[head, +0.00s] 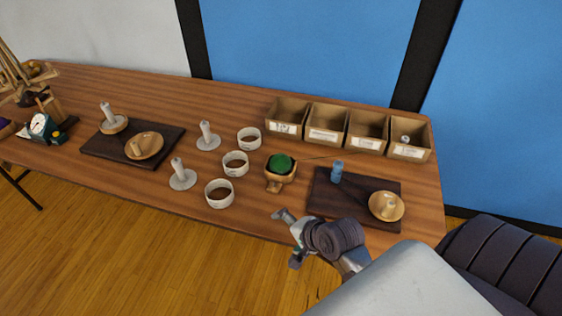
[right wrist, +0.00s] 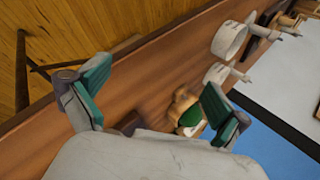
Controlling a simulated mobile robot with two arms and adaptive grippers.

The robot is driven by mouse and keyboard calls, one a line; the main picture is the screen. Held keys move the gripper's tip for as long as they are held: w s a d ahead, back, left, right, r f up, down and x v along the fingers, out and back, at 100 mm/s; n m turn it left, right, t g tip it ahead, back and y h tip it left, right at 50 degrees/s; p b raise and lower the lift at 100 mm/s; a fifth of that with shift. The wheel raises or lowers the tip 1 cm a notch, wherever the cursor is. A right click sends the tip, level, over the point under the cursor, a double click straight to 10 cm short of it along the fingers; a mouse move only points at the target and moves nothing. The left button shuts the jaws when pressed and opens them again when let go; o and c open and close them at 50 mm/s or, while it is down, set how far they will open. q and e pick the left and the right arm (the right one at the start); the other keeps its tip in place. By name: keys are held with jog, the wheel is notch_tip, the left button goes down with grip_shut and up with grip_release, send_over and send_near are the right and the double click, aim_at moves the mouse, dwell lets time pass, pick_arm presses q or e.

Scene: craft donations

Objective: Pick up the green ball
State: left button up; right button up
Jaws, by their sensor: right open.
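The green ball (head: 281,164) sits in a small wooden holder (head: 279,181) near the middle of the table in the head view. In the right wrist view the green ball (right wrist: 191,116) is partly hidden behind one finger. The wooden holder (right wrist: 182,99) shows beside it. My right gripper (head: 283,238) is open at the table's front edge, in front of the ball and apart from it. Its two fingers (right wrist: 158,98) stand wide apart with nothing held between them. My left gripper is not in view.
White round containers (head: 219,193) and white candle-like posts (head: 182,178) stand left of the ball. A dark board (head: 330,206) with a blue bottle (head: 337,172) and a wooden bowl (head: 386,206) lies to the right. Several open labelled boxes (head: 325,135) line the back edge.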

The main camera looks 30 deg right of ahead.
aim_at(285, 166)
jog(key=w+d+r+m+t, duration=0.1)
jog(key=m, duration=0.2)
jog(key=w+d+r+m, duration=0.1)
jog(key=w+m, duration=0.1)
jog(key=m, duration=0.1)
jog(key=w+d+r+m+t, duration=0.1)
jog(key=d+m, duration=0.1)
jog(key=m, duration=0.1)
jog(key=shift+w+t, duration=0.3)
jog(key=shift+w, duration=0.05)
jog(key=w+d+r+m+t+h, duration=0.1)
jog(key=w+d+m+t+h, duration=0.25)
jog(key=d+m, duration=0.6)
jog(key=w+f, duration=0.1)
jog(key=w, duration=0.1)
jog(key=w+a+f+m, duration=0.1)
jog(key=w, duration=0.2)
jog(key=w+a+f+m+g+y, duration=0.1)
jog(key=w, duration=0.1)
jog(key=shift+w+b, duration=0.3)
jog(key=shift+w, duration=0.1)
jog(key=shift+m, duration=0.25)
jog(key=x, duration=0.3)
jog(key=d+x, duration=0.1)
jog(key=x, duration=0.1)
jog(key=shift+w+r, duration=0.1)
jog(key=shift+a, duration=0.1)
jog(key=c, duration=1)
